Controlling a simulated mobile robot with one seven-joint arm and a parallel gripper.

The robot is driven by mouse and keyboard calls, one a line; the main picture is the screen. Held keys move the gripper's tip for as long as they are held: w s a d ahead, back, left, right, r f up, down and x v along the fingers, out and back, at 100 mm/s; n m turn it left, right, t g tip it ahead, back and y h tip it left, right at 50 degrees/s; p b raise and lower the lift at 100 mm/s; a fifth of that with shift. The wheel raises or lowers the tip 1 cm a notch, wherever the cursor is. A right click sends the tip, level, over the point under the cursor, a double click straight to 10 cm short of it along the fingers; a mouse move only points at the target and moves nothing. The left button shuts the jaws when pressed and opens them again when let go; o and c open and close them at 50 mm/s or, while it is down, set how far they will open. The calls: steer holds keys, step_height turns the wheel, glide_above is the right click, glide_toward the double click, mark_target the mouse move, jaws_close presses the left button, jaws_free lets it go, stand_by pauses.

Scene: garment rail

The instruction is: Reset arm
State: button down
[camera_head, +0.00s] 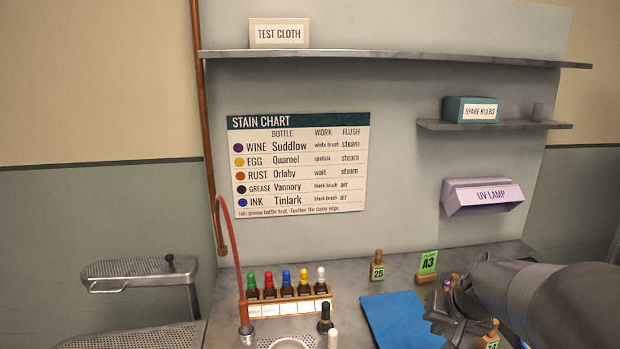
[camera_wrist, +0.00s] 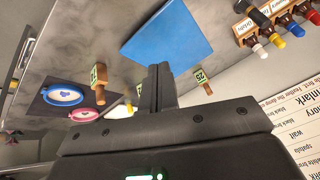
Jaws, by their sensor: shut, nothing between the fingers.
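My gripper (camera_head: 452,305) is at the lower right of the head view, with my dark arm reaching in from the right edge. It is over the right part of the counter, right of the blue mat (camera_head: 402,320). In the wrist view my gripper's fingers (camera_wrist: 160,72) are together with nothing between them. The blue mat also shows in the wrist view (camera_wrist: 167,36), beyond the fingertips. The gripper hides part of the counter and some small things behind it.
A bottle rack (camera_head: 290,305) with coloured caps stands left of the mat, near a red hose (camera_head: 232,255). A UV lamp (camera_head: 483,197) is on the wall. The wrist view shows a blue-rimmed round item (camera_wrist: 62,94).

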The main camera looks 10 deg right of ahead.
steer(key=s+a+r+n, duration=0.2)
steer(key=s+a, duration=0.4)
steer(key=a, duration=0.3)
steer(key=s+a+r+n, duration=0.3)
steer(key=s+a, duration=0.3)
steer(key=a, duration=0.3)
steer(key=shift+s+r, duration=0.2)
steer(key=shift+r, duration=0.3)
